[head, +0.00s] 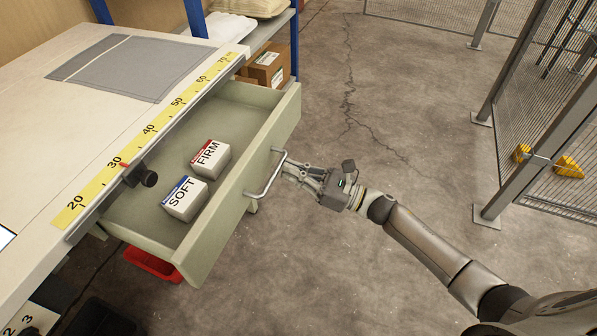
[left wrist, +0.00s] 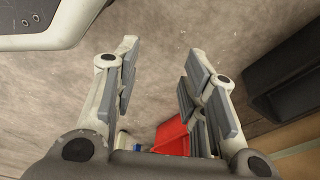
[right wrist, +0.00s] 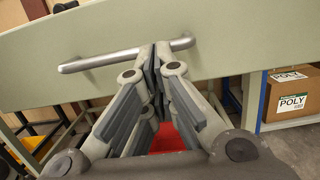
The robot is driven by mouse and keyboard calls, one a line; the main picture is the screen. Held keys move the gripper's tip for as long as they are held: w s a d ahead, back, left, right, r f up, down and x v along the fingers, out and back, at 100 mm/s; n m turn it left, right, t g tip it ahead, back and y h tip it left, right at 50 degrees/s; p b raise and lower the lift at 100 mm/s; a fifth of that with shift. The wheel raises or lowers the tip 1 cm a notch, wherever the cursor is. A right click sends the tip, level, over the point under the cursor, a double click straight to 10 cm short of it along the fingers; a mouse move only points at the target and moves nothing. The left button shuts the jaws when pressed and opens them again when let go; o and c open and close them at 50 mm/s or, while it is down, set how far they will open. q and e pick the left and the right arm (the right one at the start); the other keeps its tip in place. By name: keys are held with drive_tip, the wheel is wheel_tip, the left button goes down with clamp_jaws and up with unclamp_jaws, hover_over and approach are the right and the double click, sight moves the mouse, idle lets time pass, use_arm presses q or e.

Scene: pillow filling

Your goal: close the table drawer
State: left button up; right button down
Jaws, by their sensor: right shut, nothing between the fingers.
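The table drawer (head: 237,185) is pale green and stands pulled out from under the work table (head: 30,70). Inside it lie a white box marked SOFT (head: 184,198) and a white box marked FIRM (head: 210,158). A metal bar handle (head: 268,178) is on its front. My right gripper (head: 284,168) is shut and empty, its tips at the handle; the right wrist view shows the fingertips (right wrist: 157,50) overlapping the handle bar (right wrist: 110,59). Whether they touch it I cannot tell. My left gripper (left wrist: 158,65) is open and empty in the left wrist view, over the floor.
A yellow ruler strip (head: 150,130) and a black knob (head: 148,179) are on the table edge. A red bin (head: 152,264) sits below the drawer. Shelves with cardboard boxes (head: 268,66) stand behind. Mesh fencing (head: 545,120) is at right. The floor before the drawer is clear.

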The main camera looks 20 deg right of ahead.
sight(231, 154)
use_arm(q)
drive_tip(key=shift+f, duration=0.1)
use_arm(e)
drive_tip(key=shift+w+a, duration=0.1)
drive_tip(key=shift+a, duration=0.05)
